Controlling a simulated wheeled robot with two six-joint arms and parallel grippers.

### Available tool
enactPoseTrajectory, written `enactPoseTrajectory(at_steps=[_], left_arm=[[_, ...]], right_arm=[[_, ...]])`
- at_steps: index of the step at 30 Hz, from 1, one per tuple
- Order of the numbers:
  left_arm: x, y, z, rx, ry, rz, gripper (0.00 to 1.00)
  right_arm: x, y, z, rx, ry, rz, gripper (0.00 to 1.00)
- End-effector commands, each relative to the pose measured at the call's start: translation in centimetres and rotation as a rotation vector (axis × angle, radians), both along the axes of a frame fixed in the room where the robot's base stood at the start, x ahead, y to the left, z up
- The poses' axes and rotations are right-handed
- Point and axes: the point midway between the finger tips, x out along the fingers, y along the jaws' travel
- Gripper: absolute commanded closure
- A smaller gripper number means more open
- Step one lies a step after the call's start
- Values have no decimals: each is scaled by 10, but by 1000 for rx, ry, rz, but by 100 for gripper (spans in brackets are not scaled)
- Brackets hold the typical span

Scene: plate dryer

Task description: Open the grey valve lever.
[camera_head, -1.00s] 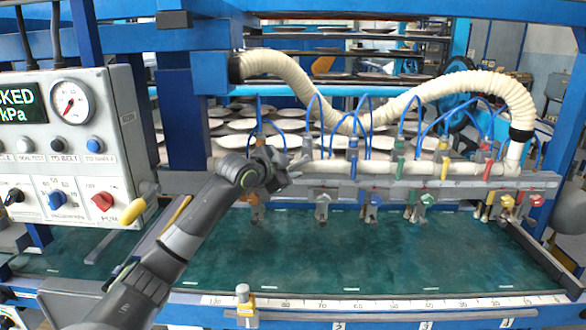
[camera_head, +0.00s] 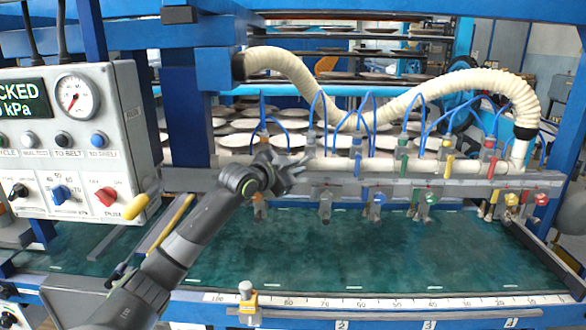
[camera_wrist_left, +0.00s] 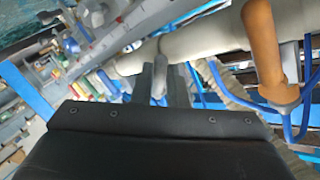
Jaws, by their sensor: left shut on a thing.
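The grey valve lever (camera_wrist_left: 161,78) shows in the left wrist view between my fingers, against the pale pipe. My left gripper (camera_wrist_left: 160,88) is shut on it. In the head view my left gripper (camera_head: 298,168) is at the pale manifold pipe (camera_head: 340,165), by the grey valve (camera_head: 311,143). The fingers partly cover the grey valve there, so the lever's exact angle is hard to tell. My right gripper is not in view.
An orange valve (camera_head: 263,140) stands left of the grey one, and a blue valve (camera_head: 356,155) right of it. Thin blue hoses and a ribbed cream hose (camera_head: 400,103) arch above. A control box (camera_head: 70,150) stands at left. The green belt (camera_head: 350,255) is clear.

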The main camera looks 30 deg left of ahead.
Motion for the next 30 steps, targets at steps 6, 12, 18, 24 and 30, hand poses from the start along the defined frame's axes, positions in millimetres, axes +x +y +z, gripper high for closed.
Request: enactPoseTrajectory(at_steps=[6,12,18,24,30], left_arm=[[3,-5,-10,-170,-109,0,100],[7,-11,-14,-334,-207,-1,100],[11,-17,-14,-480,-296,-1,100],[13,-21,-15,-558,-345,-1,100],[14,-23,-15,-607,-378,-2,100]], right_arm=[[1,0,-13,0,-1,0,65],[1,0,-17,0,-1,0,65],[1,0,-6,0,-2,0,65],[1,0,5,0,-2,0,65],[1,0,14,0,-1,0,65]])
